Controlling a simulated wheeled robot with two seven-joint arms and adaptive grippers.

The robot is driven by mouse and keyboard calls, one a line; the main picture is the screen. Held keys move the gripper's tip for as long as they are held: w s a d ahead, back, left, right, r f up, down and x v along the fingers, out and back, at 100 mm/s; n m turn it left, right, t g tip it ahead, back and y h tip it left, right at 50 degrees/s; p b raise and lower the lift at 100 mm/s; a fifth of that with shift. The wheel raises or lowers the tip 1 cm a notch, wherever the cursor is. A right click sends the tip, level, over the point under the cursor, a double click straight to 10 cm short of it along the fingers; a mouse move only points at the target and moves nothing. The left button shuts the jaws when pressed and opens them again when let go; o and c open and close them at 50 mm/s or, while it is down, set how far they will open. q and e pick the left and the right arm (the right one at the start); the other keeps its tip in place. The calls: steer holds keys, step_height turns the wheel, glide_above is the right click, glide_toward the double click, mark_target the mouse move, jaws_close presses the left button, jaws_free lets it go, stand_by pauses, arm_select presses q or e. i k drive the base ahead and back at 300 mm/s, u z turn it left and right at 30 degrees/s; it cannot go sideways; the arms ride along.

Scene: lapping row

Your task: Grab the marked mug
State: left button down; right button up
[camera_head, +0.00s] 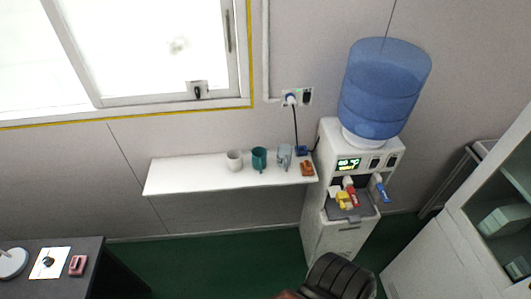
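Three mugs stand in a row on a white wall shelf (185,175). From left to right they are a white mug (234,160), a teal mug (259,159) and a grey-blue mug (285,156). They stand apart from each other. I cannot make out a mark on any of them at this size. Neither of my grippers is in view.
An orange-brown item (307,168) lies at the shelf's right end. A water dispenser (338,240) with a blue bottle (384,85) stands right of the shelf. A dark desk (92,270) is at lower left, a black padded chair (340,278) at bottom centre, a white cabinet (440,265) at right.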

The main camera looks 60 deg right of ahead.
mark_target(284, 151)
steer(key=z, duration=0.25)
steer(key=i, duration=0.65)
steer(key=z, duration=0.5)
